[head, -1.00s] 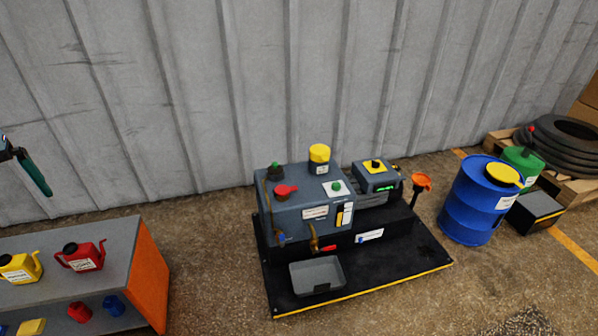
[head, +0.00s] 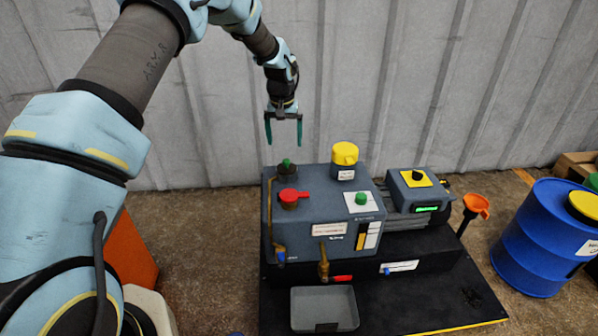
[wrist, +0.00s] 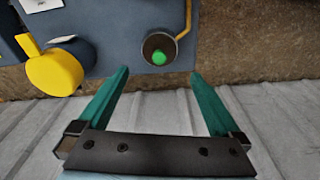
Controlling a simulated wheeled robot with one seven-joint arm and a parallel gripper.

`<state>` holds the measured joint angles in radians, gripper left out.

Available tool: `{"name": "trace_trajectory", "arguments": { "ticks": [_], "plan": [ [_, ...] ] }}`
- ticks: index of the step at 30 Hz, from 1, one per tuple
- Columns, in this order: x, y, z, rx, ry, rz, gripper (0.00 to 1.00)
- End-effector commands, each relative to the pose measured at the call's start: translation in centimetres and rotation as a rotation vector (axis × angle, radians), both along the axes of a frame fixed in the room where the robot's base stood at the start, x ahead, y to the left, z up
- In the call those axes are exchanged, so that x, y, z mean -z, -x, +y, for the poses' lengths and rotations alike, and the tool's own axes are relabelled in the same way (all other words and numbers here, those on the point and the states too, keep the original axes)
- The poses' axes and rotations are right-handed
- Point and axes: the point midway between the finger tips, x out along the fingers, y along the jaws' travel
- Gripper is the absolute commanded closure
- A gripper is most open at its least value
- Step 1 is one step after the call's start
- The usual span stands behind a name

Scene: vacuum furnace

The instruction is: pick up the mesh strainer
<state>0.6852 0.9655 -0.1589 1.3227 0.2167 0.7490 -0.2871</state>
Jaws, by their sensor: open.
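A dark round piece with a green knob (head: 287,168) sits in the back left corner of the blue-grey machine's top; it looks like the mesh strainer, though no mesh can be made out. In the wrist view, the green-knobbed piece (wrist: 158,50) shows from above, in front of the gap between the fingers. My gripper (head: 284,138) is open and empty, pointing down above this piece and apart from it. In the wrist view, the two green fingers of my gripper (wrist: 159,76) are spread wide.
A yellow cap (head: 345,154) stands on the machine (head: 310,215) right of the green knob, with a red-handled cap (head: 290,197) in front. A grey tray (head: 324,308) lies on the black base. A corrugated wall (head: 420,80) rises close behind. A blue drum (head: 545,240) stands right.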

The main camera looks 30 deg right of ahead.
Motion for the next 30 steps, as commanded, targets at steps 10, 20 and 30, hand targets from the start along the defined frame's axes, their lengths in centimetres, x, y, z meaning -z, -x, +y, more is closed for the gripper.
{"name": "trace_trajectory", "arguments": {
  "ticks": [10,20,30],
  "plan": [
    [4.5,-0.4,-0.3,0.0,-0.001,0.002,0.0],
    [8.4,-1.0,-0.9,0.0,-0.002,0.002,0.0],
    [9.8,-1.2,-1.0,0.0,-0.001,0.001,0.0]
  ]
}}
